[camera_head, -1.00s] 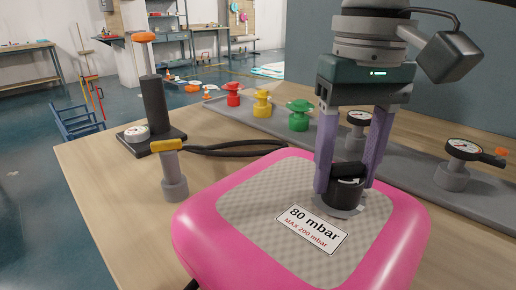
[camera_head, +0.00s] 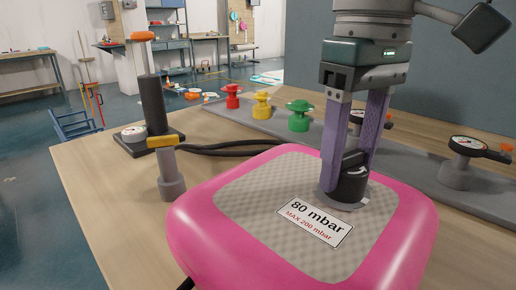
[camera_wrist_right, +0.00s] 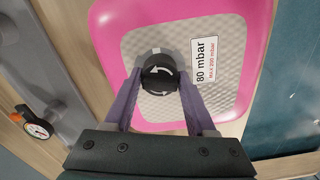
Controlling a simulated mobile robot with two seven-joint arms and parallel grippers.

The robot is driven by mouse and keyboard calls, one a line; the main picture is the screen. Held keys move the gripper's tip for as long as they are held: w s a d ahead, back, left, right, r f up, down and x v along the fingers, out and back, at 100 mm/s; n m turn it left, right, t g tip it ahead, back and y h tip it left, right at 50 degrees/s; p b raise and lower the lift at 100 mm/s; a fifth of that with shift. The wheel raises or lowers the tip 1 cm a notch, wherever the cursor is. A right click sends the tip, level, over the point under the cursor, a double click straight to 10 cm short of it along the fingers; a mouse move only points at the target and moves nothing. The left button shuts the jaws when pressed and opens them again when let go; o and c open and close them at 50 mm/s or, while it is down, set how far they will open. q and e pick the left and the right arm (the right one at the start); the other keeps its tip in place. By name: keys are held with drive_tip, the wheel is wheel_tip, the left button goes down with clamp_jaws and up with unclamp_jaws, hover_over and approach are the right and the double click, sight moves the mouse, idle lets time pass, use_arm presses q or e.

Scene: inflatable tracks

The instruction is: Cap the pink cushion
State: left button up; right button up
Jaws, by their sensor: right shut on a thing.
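The pink cushion (camera_head: 205,238) lies on the wooden table with a grey textured top and a label reading 80 mbar, MAX 200 mbar. A black cap (camera_head: 350,186) with a white curved arrow sits over the cushion's grey valve base, toward the back right of the top. My right gripper (camera_head: 347,180) comes down from above and its purple fingers are shut on the black cap. In the right wrist view the cap (camera_wrist_right: 159,79) is between the fingertips, with the arrow facing the camera. My left gripper is not in view.
Red (camera_head: 232,97), yellow (camera_head: 261,105) and green (camera_head: 299,115) caps stand on a grey rail behind the cushion. A gauge (camera_head: 466,148) stands at the right. A hand pump (camera_head: 151,103) and a yellow-handled fitting (camera_head: 168,168) stand to the left.

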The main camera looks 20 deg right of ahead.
drive_tip(key=o, duration=1.4)
drive_tip(key=shift+r, duration=0.1)
wheel_tip(320, 180, up, 10)
drive_tip(key=shift+f, duration=0.1)
